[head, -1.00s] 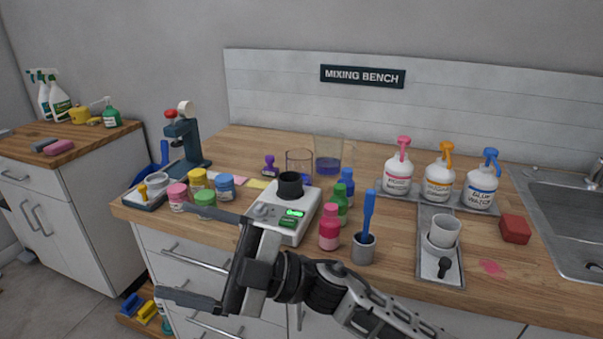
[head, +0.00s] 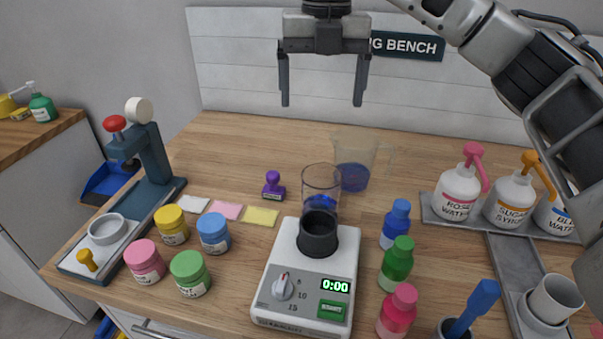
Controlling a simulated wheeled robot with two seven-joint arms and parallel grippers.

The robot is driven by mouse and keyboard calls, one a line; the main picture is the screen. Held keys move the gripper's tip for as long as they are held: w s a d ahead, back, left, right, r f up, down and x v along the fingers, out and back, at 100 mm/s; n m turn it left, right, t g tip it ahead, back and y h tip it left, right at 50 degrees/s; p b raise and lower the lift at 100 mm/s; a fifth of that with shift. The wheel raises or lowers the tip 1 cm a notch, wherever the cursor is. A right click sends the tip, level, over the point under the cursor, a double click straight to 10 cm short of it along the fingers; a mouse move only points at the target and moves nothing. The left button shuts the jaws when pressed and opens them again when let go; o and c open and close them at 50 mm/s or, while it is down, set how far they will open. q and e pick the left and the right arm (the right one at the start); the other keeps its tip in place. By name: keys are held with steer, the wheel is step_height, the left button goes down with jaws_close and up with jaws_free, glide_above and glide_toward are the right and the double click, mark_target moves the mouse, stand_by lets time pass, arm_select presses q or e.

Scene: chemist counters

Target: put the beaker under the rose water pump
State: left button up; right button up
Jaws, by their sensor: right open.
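The rose water bottle (head: 457,193) is white with a pink pump (head: 474,153) and stands at the right on a grey tray. My right gripper (head: 321,98) is open and empty, fingers pointing down, above and apart from the beaker. My left gripper is not in view.
A clear jug (head: 357,163) with blue liquid stands close behind the beaker. The white mixer (head: 303,293) with its black cup (head: 317,234) is in front. Blue (head: 396,224), green (head: 397,264) and pink (head: 397,311) bottles stand to its right. Bare wood lies between jug and pumps.

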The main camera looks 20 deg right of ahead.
step_height(320, 180, down, 5)
steer(key=s, duration=0.1)
glide_above(322, 176)
steer(key=s+a, duration=0.1)
steer(key=s, duration=0.1)
step_height(322, 176, down, 5)
steer(key=f, duration=0.3)
steer(key=s+f, duration=0.1)
steer(key=shift+a+f+p, duration=0.25)
steer(key=shift+a+p, duration=0.05)
steer(key=shift+p, duration=0.05)
steer(key=shift+w+f, duration=0.1)
steer(key=shift+f, duration=0.25)
steer(key=c, duration=1.5)
steer(key=shift+c, duration=0.4)
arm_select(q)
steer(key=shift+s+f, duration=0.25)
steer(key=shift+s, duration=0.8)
arm_select(e)
steer(key=shift+r, duration=0.1)
